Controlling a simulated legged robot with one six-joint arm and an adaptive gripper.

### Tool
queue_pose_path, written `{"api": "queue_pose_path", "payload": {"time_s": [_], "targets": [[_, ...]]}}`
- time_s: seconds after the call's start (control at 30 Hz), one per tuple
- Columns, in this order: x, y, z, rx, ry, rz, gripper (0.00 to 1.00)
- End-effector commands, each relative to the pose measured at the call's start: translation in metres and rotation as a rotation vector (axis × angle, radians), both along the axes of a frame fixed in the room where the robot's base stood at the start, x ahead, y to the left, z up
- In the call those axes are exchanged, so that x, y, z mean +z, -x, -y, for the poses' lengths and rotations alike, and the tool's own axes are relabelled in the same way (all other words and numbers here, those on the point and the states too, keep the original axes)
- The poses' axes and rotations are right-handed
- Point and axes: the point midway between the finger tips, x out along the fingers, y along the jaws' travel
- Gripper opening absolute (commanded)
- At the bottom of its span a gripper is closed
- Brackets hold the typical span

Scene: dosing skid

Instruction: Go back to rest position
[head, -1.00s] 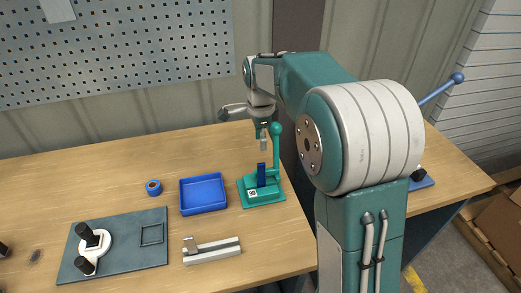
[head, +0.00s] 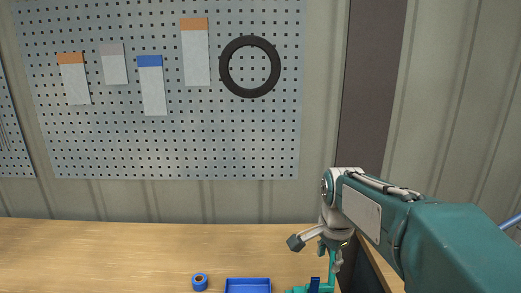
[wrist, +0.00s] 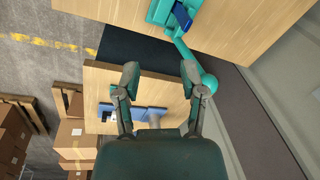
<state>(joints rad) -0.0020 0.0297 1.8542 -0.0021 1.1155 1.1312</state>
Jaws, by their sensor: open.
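My gripper (wrist: 160,75) is open and empty in the wrist view, its two fingers spread apart above the bench area. The green stand (wrist: 161,12) with a dark blue piece (wrist: 183,16) shows at the top of the wrist view. Its green arm and round knob (wrist: 209,83) reach down close beside the right fingertip; I cannot tell whether they touch. In the head view my arm comes in from the right, with its wrist over the bench's right part. The green stand (head: 298,290) is cut off there by the bottom edge.
A blue tray (head: 248,286) and a blue ring-shaped roll (head: 200,282) are on the wooden bench (head: 120,245). A pegboard (head: 120,140) hangs behind with tags and a black ring (head: 249,67). Cardboard boxes (wrist: 78,140) stand on the floor beyond a second wooden surface (wrist: 150,92).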

Motion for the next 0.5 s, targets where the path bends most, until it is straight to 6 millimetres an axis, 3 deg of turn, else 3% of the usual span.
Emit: {"api": "queue_pose_path", "payload": {"time_s": [0.2, 0.5], "targets": [[0.02, 0.059, 0.0, 0.296, 0.057, 0.099, 0.53], [0.021, 0.136, 0.0, 0.7, 0.182, 0.218, 0.53]]}}
